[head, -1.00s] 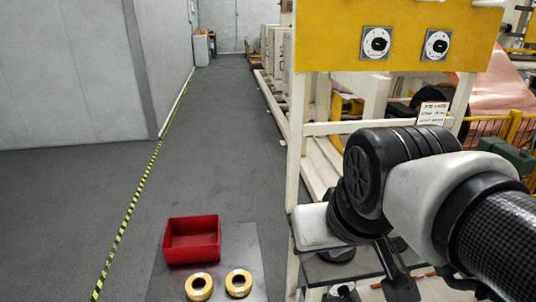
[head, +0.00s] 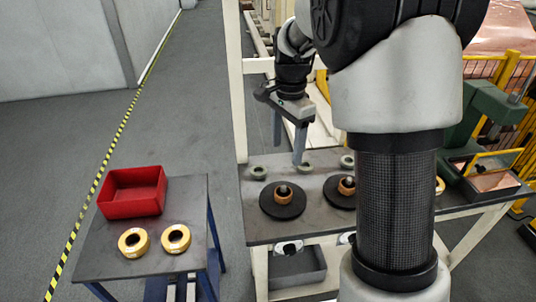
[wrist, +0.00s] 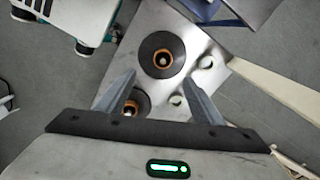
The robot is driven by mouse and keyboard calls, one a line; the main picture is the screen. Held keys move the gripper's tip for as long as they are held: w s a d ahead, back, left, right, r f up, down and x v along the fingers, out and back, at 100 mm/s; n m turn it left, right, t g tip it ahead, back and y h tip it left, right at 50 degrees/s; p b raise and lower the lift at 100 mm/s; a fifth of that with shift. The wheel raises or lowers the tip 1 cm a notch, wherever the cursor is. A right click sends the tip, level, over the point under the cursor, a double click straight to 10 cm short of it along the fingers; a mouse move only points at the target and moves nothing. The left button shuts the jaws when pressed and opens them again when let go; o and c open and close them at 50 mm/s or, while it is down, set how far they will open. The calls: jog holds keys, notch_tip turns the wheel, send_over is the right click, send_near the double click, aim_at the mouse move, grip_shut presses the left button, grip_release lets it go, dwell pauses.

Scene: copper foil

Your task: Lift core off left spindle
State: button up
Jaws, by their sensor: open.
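The left spindle (head: 283,188) rises from a round black disc on the workbench, with an orange-tan core (head: 283,198) around it. The same core shows in the wrist view (wrist: 163,69), near the top centre, ahead of the fingers. A second disc to its right carries another core (head: 347,191); my arm partly covers that disc in the head view. My gripper (head: 288,150) is open and empty, pointing down above the back of the bench, clear of the left core. In the wrist view its fingers (wrist: 158,92) stand wide apart, one overlapping the second disc's edge.
Several small grey-green round parts (head: 306,169) sit along the back of the bench (head: 263,230). A cream post (head: 236,90) stands at its left. A side table (head: 90,262) at left holds a red bin (head: 133,208) and two cores (head: 133,252) (head: 176,249).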

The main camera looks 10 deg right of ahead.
send_near(284, 186)
jog(key=f, duration=0.5)
jog(key=shift+s+f+b, duration=0.2)
jog(key=shift+s+b, duration=0.15)
jog(key=shift+w+f, duration=0.2)
jog(key=shift+f, duration=1.3)
jog(key=shift+w+f, duration=0.2)
jog(key=shift+f, duration=1.35)
jog(key=c, duration=1.1)
